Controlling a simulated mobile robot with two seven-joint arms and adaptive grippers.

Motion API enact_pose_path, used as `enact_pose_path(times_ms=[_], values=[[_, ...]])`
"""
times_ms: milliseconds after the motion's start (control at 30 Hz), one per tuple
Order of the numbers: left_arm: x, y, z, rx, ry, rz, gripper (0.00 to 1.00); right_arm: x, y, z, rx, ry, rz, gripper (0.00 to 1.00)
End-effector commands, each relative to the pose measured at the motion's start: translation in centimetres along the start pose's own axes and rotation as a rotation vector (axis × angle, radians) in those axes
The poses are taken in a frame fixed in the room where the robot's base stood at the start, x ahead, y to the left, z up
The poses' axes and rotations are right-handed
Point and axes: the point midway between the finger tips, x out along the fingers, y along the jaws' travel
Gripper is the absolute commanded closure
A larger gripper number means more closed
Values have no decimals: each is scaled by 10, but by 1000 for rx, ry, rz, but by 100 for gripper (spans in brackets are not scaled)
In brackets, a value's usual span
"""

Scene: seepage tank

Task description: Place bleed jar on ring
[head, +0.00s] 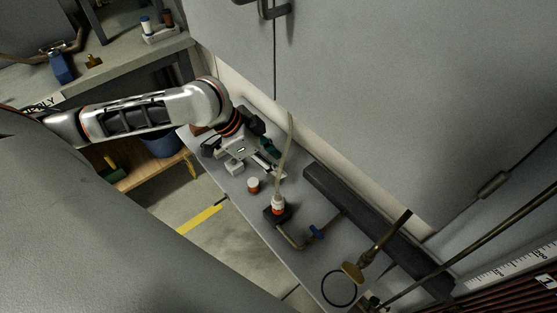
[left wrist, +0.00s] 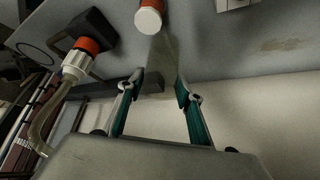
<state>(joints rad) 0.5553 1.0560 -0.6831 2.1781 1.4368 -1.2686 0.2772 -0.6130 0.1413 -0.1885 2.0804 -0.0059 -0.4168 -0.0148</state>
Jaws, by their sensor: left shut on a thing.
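My left gripper (head: 272,165) is above the narrow grey bench, its teal fingers pointing down toward the bench top. In the left wrist view its fingertips (left wrist: 161,86) stand apart around a faint, clear shape (left wrist: 160,58), which looks like the transparent bleed jar; its outline is hard to make out. A thin dark blue ring (head: 339,302) lies flat at the near end of the bench, well away from the gripper. It also shows in the left wrist view (left wrist: 37,46). My right gripper is not in view.
A blue-handled valve (head: 317,232), long dark bar (head: 340,190) and brass fitting (head: 352,272) lie toward the ring.

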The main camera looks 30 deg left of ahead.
Motion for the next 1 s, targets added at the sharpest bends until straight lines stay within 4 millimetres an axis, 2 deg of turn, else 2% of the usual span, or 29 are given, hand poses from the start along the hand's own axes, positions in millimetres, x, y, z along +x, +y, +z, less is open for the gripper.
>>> enact_pose_path(times_ms=[33,167,367,400,433,833,1000], values=[[6,0,2,-2,1,3,86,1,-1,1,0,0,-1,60],[3,-2,-1,1,2,-2,86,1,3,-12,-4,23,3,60],[4,-2,0,1,3,-2,86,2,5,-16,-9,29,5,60],[4,-2,0,1,3,-3,57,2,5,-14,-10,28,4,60],[4,-2,0,1,3,-2,49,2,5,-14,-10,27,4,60],[2,-2,-1,2,3,-2,48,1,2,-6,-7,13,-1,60],[-21,-3,-3,5,4,-8,48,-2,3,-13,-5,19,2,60]])
